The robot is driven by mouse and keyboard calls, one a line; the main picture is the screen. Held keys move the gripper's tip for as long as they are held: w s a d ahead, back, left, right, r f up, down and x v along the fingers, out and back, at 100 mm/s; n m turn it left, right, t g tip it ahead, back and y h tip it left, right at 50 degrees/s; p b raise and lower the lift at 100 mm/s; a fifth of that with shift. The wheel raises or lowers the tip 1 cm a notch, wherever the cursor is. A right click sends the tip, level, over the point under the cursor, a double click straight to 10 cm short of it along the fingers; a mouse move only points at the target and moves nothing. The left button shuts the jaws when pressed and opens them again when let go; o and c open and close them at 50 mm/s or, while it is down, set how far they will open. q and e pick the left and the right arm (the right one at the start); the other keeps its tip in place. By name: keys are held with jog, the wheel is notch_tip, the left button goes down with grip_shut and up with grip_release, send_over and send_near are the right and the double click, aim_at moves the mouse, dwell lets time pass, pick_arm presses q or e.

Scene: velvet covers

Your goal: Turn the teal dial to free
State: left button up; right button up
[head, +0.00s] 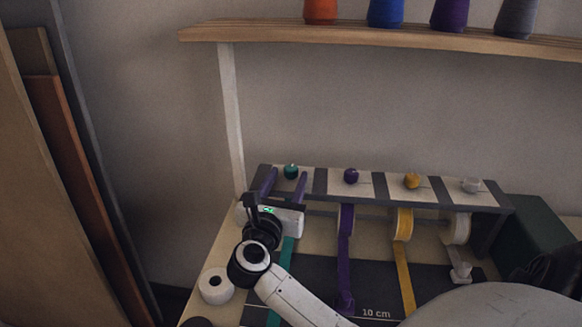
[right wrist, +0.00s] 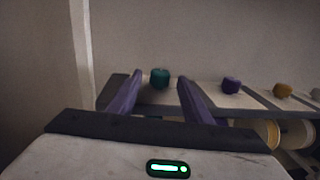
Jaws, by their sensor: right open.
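The teal dial (head: 291,171) is a small round knob on the pale panel at the left end of the dial row; it also shows in the right wrist view (right wrist: 160,78). My right gripper (head: 286,179) is open, with its two purple fingers pointing at the panel. In the right wrist view the fingers (right wrist: 157,92) stand on either side of the dial, which appears between and beyond their tips. I cannot tell whether they touch it. The dial's marks are too small to read. My left gripper is not in view.
A purple dial (head: 351,176), a yellow dial (head: 412,181) and a white dial (head: 471,185) sit further right. Ribbons, including a teal ribbon (head: 287,251), hang below onto a dark mat. A white roll (head: 216,286) stands at left. A shelf (head: 380,37) with several spools runs above.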

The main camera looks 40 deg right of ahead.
aim_at(291, 175)
jog(key=shift+x, duration=1.95)
jog(key=c, duration=1.1)
jog(key=shift+o, duration=0.2)
jog(key=shift+s+n+t+y, duration=0.15)
jog(key=shift+n+t+y, duration=0.5)
jog(key=shift+t, duration=0.25)
jog(key=shift+n+t+y, duration=0.85)
jog(key=shift+t, duration=0.05)
jog(key=o, duration=1.1)
jog(key=shift+c, duration=0.2)
